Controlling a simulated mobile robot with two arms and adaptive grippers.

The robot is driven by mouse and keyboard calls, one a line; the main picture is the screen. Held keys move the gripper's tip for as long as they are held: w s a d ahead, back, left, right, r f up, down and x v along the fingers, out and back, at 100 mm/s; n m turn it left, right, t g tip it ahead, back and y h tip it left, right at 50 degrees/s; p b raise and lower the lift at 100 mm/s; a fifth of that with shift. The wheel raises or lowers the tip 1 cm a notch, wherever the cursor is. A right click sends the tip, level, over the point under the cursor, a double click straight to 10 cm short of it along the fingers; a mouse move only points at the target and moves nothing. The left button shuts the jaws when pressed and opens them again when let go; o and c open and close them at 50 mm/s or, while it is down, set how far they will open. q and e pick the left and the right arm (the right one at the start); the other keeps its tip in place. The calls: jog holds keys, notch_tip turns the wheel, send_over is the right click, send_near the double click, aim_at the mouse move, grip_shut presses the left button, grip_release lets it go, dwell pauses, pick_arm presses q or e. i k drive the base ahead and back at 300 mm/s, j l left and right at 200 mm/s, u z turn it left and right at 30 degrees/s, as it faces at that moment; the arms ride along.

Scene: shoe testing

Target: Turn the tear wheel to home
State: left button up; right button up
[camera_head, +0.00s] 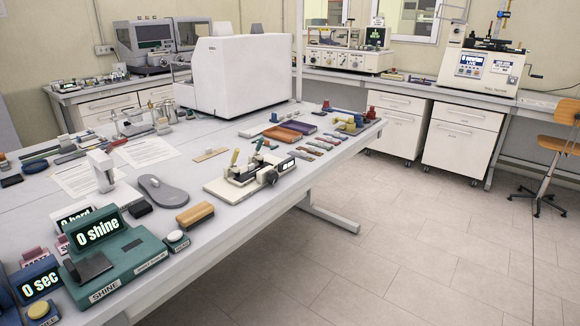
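A low clamp device (235,187) stands on the near table, right of its middle. Neither of my grippers is in view.
A green shine meter (130,264) reading "0 shine" stands at the near left. A tan-backed brush (195,215) and a grey pad (163,194) lie left of the clamp device. Leather pieces (283,134) lie behind it.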

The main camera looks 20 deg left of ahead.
aim_at(273, 176)
jog(key=i, duration=2.4)
jog(key=i+u, duration=0.35)
jog(key=i+l+u, duration=0.6)
jog(key=i+u, duration=0.15)
jog(key=i, duration=0.15)
